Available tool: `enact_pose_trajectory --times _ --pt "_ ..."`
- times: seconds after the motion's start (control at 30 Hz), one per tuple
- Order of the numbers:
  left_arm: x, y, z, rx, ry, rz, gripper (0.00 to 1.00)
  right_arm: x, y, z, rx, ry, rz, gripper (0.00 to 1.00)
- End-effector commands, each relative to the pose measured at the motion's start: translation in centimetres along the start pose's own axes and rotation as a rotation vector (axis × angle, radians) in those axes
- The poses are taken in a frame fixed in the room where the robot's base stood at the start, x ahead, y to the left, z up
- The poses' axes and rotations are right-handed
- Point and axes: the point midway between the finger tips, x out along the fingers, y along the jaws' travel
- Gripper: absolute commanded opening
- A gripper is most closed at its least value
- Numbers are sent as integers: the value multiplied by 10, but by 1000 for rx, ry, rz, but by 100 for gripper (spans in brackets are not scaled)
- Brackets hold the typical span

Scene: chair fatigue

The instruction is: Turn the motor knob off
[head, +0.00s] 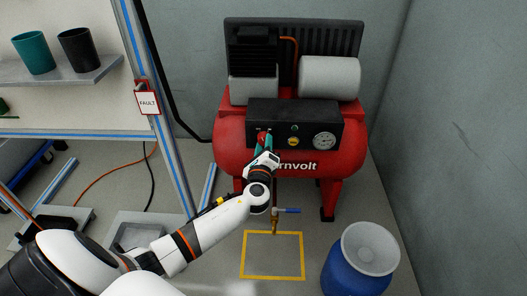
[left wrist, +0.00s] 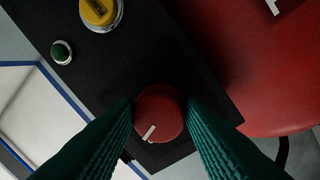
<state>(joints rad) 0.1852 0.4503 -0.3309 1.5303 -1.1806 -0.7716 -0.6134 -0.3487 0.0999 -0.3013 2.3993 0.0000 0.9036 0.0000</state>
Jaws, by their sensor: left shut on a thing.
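The red motor knob (left wrist: 158,108) sits on the black control panel (left wrist: 75,85) and shows between the two green fingers in the left wrist view. Its white pointer mark is at the knob's lower left in that view. My left gripper (left wrist: 160,120) is shut on the knob, one finger on each side. In the head view my left gripper (head: 264,143) is at the left end of the control panel (head: 318,112) on the red compressor (head: 350,150) and mostly covers the knob. My right gripper is not in view.
A yellow knob (left wrist: 100,10) and a green button (left wrist: 61,52) are on the same panel. A gauge (head: 324,141) is at its right end. A blue barrel (head: 345,275) stands at front right. A shelf frame (head: 160,120) with a FAULT tag (head: 147,102) is at left.

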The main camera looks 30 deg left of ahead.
Motion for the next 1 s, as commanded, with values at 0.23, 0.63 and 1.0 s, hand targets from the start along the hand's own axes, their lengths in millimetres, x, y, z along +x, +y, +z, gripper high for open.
enact_pose_trajectory --times 0.23,0.63,1.0 --pt "-1 -2 2 -146 12 -1 13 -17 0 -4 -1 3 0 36" --pt "0 0 1 -234 19 0 13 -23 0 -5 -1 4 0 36" --pt "0 0 1 -237 19 -1 37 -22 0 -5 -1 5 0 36"
